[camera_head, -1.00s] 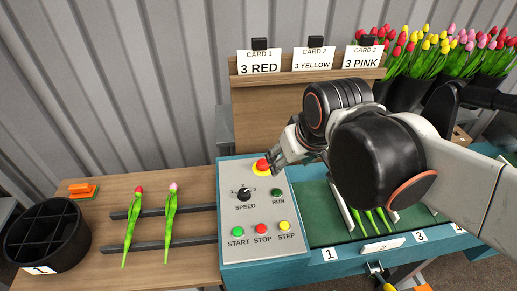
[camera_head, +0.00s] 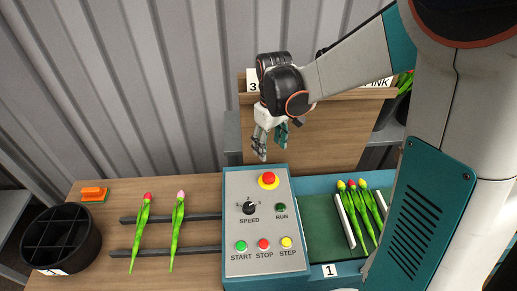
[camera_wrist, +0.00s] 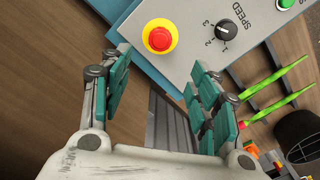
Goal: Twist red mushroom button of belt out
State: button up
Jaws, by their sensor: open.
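The red mushroom button (camera_head: 268,178) sits on a yellow ring at the top of the grey control panel (camera_head: 237,186). In the wrist view the red button (camera_wrist: 160,38) shows beyond my fingers, at the top middle. My gripper (camera_head: 268,153) points down, a little behind and above the panel's far edge. It also shows in the wrist view (camera_wrist: 158,88), its teal-padded fingers apart with nothing between them. It is apart from the button. Whether the button is pressed in or out I cannot tell.
The panel also bears a speed knob (camera_head: 249,208), a dark green run lamp (camera_head: 281,207) and start, stop and step buttons. Tulips lie on the green belt (camera_head: 320,225) at right and on rails at left. A black divided bin (camera_head: 60,238) stands far left.

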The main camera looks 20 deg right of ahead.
aim_at(269, 175)
notch_tip(269, 175, down, 14)
jog(key=b, duration=0.4)
dwell(0.3)
jog(key=c, duration=1.1)
